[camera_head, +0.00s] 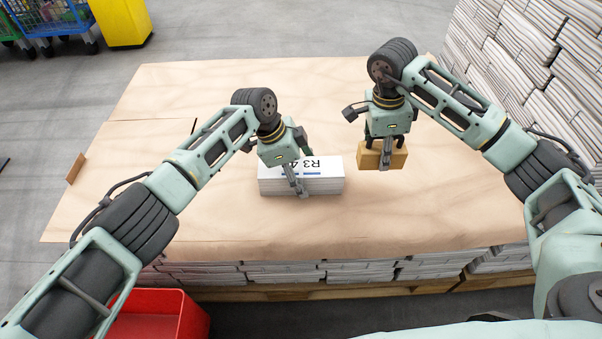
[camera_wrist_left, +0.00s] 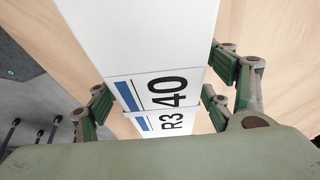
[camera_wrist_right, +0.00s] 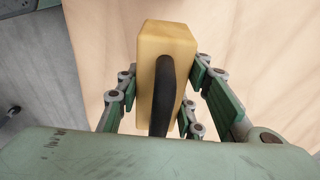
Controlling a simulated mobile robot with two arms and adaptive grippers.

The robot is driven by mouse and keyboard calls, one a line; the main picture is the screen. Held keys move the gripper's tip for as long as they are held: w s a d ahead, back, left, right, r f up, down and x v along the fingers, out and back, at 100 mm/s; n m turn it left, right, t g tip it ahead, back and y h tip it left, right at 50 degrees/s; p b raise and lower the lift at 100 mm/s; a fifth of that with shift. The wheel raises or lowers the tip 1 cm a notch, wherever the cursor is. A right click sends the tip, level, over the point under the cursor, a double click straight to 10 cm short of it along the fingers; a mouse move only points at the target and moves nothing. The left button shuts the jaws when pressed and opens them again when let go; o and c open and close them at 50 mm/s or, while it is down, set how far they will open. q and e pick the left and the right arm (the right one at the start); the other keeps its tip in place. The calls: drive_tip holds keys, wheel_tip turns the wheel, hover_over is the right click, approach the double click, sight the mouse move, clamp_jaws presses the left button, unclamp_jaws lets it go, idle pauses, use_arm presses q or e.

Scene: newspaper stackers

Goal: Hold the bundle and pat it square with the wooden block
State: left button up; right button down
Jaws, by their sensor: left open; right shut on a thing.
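The white paper bundle (camera_head: 327,186) lies on the brown sheet on top of the stack, its top label reading R3 40 with a blue bar. My left gripper (camera_head: 301,172) is over the bundle's left part, with its fingers apart on either side of it. In the left wrist view the bundle (camera_wrist_left: 150,40) runs between the open green finger pads. My right gripper (camera_head: 382,152) is shut on the wooden block (camera_head: 370,160), which is to the right of the bundle and apart from it. In the right wrist view the block (camera_wrist_right: 182,45) shows a dark handle strip between the fingers.
The brown sheet (camera_head: 390,225) covers stacked newspapers on a pallet and is mostly clear. Tall newspaper stacks (camera_head: 505,60) stand at the right back. A red bin (camera_head: 155,315) is at the front left. A small brown piece (camera_head: 76,168) is at the sheet's left edge.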

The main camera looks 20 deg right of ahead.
use_arm(q)
drive_tip(key=v, duration=1.2)
idle(0.4)
